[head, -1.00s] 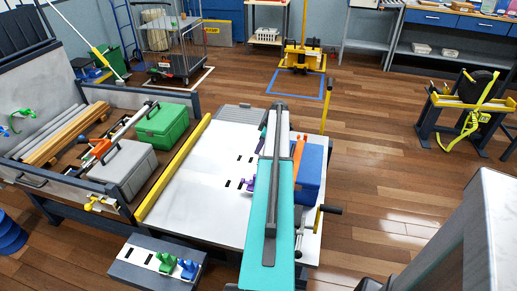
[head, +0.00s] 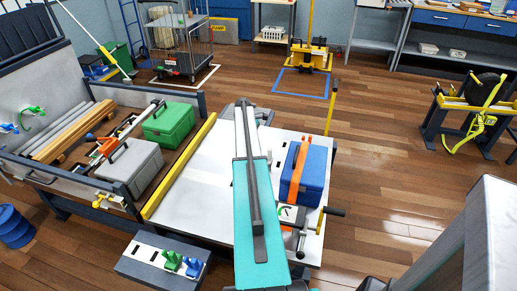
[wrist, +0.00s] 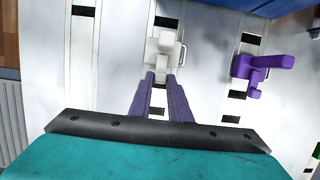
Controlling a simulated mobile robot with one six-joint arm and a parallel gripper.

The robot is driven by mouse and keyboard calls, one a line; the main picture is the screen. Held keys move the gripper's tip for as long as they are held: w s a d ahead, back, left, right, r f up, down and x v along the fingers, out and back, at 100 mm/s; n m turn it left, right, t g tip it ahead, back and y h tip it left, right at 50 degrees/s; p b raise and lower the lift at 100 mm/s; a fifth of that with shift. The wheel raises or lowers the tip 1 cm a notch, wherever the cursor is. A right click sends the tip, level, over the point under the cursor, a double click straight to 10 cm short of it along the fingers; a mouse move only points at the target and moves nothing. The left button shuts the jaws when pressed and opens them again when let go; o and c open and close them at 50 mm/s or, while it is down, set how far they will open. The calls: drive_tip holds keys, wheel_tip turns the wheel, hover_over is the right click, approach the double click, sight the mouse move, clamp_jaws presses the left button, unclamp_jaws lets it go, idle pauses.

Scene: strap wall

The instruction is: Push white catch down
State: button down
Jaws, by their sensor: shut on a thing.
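In the wrist view the white catch (wrist: 163,52) sits on the white panel, between a black slot above it and one below it. My gripper (wrist: 160,77) has two purple fingers at the near end of the white catch, close together with the end of the catch between them. A purple catch (wrist: 262,67) stands to the right on the same panel, apart from my fingers. In the head view my arm hides my gripper and the white catch.
In the head view a blue box (head: 314,172) with an orange strap (head: 300,168) stands on the white table (head: 192,190), right of my arm. A yellow rail (head: 180,168) bounds the table's left side. Green and blue catches (head: 181,264) sit on a grey block in front.

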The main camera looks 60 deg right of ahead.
drive_tip(key=shift+w+a+f+g+h+b, duration=0.1)
drive_tip(key=shift+w+f+g+h+b, duration=0.25)
drive_tip(key=shift+g+b, duration=0.4)
drive_tip(key=shift+w+a+f+g+h+b, duration=0.15)
drive_tip(key=shift+f+g+b, duration=0.35)
drive_tip(key=shift+b, duration=0.45)
drive_tip(key=shift+d+f+g+b, duration=0.1)
drive_tip(key=shift+g+b, duration=0.15)
drive_tip(key=shift+b, duration=0.45)
drive_tip(key=shift+s+a+g+b, duration=0.1)
drive_tip(key=shift+a+g+b, duration=0.2)
drive_tip(key=shift+b, duration=0.35)
drive_tip(key=c, duration=1.6)
unclamp_jaws()
drive_tip(key=shift+d, duration=0.1)
drive_tip(key=shift+c, duration=0.2)
drive_tip(key=shift+r, duration=0.2)
